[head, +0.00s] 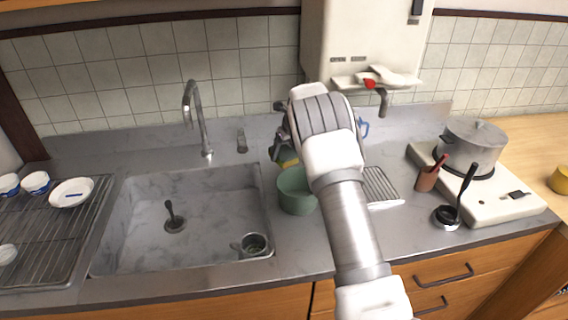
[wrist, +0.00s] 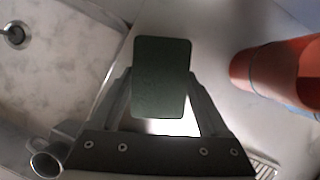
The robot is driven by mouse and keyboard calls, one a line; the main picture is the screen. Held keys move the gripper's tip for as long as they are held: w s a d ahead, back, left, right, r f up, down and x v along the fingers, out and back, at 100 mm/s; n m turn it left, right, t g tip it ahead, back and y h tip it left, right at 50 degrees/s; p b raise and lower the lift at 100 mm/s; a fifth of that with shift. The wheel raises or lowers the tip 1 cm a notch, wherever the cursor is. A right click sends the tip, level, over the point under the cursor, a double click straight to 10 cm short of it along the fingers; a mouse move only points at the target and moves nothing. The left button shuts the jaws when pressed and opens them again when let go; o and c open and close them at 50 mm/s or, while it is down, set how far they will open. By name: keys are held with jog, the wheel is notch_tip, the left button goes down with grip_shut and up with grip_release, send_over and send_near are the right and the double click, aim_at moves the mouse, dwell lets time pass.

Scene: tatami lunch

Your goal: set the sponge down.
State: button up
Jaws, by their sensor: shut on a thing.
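My gripper (wrist: 160,85) is shut on the sponge (wrist: 161,77), which shows a dark green face between the two fingers in the wrist view. My arm hides part of the counter (head: 235,170) there. I cannot tell how far the sponge is from the counter surface.
The sink (head: 140,235) with a metal cup (head: 252,244) lies left. An orange-red cylinder (wrist: 275,75) stands right of my gripper in the wrist view.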

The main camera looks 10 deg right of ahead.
notch_tip(320, 180, down, 4)
jog(key=shift+f, duration=0.1)
jog(key=o, duration=1.3)
